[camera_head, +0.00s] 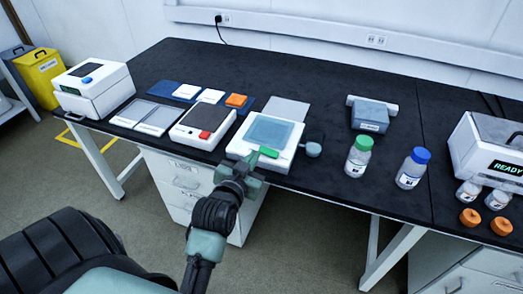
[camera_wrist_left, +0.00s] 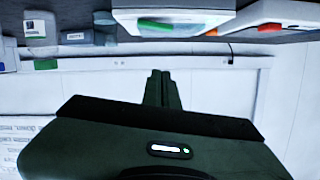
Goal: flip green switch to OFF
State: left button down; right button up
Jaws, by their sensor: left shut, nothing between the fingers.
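The green switch (camera_head: 269,152) sits on the front edge of a white device (camera_head: 284,160) with a blue-grey top plate, near the table's front edge. My left gripper (camera_head: 253,158) is shut and empty, just in front of the device and a little left of the switch. I cannot tell whether it touches the device. In the left wrist view, which appears upside down, the green switch (camera_wrist_left: 155,25) shows on the device's front, apart from the shut fingers (camera_wrist_left: 160,76). My right gripper is not in view.
A similar white device with a red switch (camera_head: 205,134) stands to the left. A grey round piece (camera_head: 313,149) lies right of the green-switch device. Bottles with green (camera_head: 364,142) and blue (camera_head: 421,155) caps stand further right. Black tabletop is clear between them and the grey block (camera_head: 370,116).

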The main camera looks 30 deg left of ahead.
pick_arm(q)
send_over(269, 152)
jog(key=s, duration=0.2)
jog(key=shift+s+a+f+p, duration=0.1)
jog(key=shift+f+p, duration=0.05)
jog(key=shift+f, duration=0.45)
jog(key=shift+s+f+p, duration=0.1)
jog(key=shift+f+p, duration=0.05)
jog(key=shift+f, duration=0.4)
jog(key=f, duration=0.2)
jog(key=shift+s+a+f, duration=0.1)
jog(key=shift+a+f, duration=0.15)
jog(key=shift+f, duration=0.15)
jog(key=shift+s+a+f, duration=0.1)
jog(key=shift+f, duration=0.55)
